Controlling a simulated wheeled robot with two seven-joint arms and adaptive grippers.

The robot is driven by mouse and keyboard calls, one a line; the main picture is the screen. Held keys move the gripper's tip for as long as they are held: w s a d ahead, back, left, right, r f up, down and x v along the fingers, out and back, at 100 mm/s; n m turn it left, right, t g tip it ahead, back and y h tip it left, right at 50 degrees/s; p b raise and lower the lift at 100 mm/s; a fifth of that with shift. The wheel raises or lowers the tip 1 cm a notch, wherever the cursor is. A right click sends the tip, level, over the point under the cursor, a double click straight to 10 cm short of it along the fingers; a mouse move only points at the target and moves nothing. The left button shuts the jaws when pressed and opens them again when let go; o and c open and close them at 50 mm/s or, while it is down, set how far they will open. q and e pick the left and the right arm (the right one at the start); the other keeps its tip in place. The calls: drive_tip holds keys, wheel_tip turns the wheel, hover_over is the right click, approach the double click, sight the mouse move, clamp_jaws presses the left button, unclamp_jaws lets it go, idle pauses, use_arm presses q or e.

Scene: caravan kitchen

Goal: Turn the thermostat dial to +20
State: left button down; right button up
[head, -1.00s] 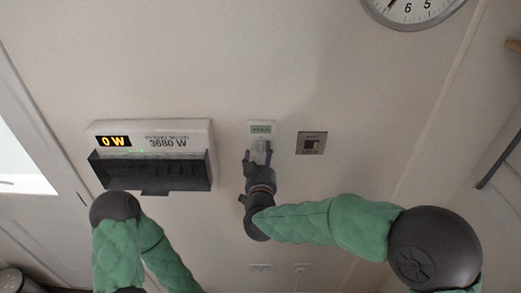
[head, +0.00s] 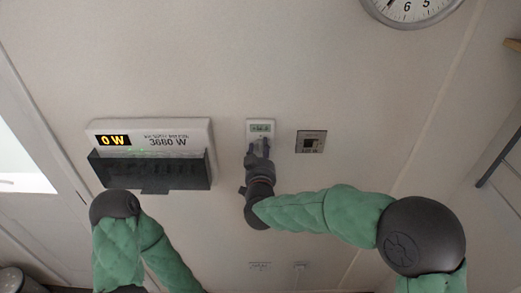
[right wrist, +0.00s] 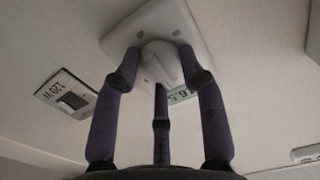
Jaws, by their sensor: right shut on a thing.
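The thermostat is a white wall unit (head: 261,128) with a small greenish display at its top in the head view. In the right wrist view its white plate (right wrist: 180,20) carries a round pale dial (right wrist: 161,64). The display (right wrist: 180,95) is partly hidden there by a finger, and "6.5" can be made out. My right gripper (head: 259,146) is at the thermostat. In the right wrist view its dark fingers (right wrist: 160,80) are shut on the dial from its sides. My left arm shows, but its gripper is not in view.
A white power panel (head: 199,130) reading "0 W" and "3680 W", with a dark cover (head: 150,172), is left of the thermostat. A square grey switch plate (head: 311,142) is close on its right. A wall clock (head: 410,8) hangs at the upper right. Bare wall lies above.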

drive_tip(key=shift+r+m+b, duration=0.15)
drive_tip(key=shift+m+b, duration=0.65)
drive_tip(key=shift+b, duration=0.3)
drive_tip(key=m+b, duration=1.2)
drive_tip(key=b, duration=0.1)
drive_tip(key=shift+d+m, duration=0.3)
drive_tip(key=m+b, duration=0.5)
drive_tip(key=m, duration=0.1)
drive_tip(key=shift+f+m+b, duration=0.2)
drive_tip(key=shift+m+b, duration=1.25)
drive_tip(key=shift+m, duration=0.25)
drive_tip(key=shift+f+m, duration=0.15)
drive_tip(key=shift+m, duration=0.15)
